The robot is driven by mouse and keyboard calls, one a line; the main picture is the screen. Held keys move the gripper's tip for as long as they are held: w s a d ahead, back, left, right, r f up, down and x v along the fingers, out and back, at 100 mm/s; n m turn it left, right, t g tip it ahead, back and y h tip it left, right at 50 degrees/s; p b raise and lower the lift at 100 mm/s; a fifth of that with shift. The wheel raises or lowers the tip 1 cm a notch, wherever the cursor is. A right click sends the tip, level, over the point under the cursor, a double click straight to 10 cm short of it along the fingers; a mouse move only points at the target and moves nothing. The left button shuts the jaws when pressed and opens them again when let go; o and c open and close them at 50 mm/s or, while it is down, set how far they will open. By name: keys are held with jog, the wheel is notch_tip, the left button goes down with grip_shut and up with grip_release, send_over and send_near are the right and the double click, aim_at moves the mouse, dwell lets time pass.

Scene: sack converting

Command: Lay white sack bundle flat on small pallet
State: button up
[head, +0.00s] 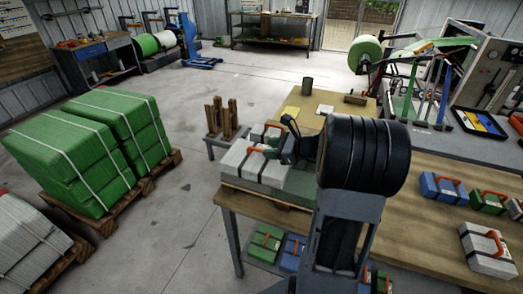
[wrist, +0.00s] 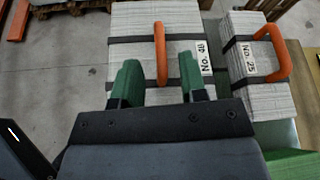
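My gripper (wrist: 160,82) is open in the wrist view, with its two green fingers wide apart on either side of an orange handle (wrist: 160,52). The handle belongs to a white sack bundle (wrist: 135,22) with black straps and a partly hidden number label. A second white bundle (wrist: 241,62), labelled No. 25, lies beside it. In the head view, white bundles (head: 249,163) lie flat on the left end of the workbench, by my gripper (head: 288,148). A low wooden edge, perhaps the small pallet (head: 238,187), shows under them. My arm hides part of this area.
Large green stacks (head: 90,150) stand on a floor pallet at left. A small stand with wooden posts (head: 220,120) is beside the workbench. Green and blue bundles (head: 265,243) fill the shelf below.

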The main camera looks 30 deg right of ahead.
jog(key=v, duration=0.5)
jog(key=shift+s+d+r, duration=0.1)
jog(key=shift+s+r, duration=0.1)
jog(key=shift+s, duration=0.1)
jog(key=s+a+n+g+h, duration=0.3)
jog(key=s+a+n, duration=0.4)
jog(key=n, duration=0.6)
jog(key=s+a+f+n+g+h, duration=0.1)
jog(key=s+a+n+g+h, duration=0.2)
jog(key=a+n, duration=0.6)
jog(key=s+n+h, duration=0.2)
jog(key=s+n, duration=0.1)
jog(key=n, duration=0.1)
jog(key=shift+s+a+f+g, duration=0.3)
jog(key=shift+s+a+g, duration=0.05)
jog(key=shift+a+g, duration=0.05)
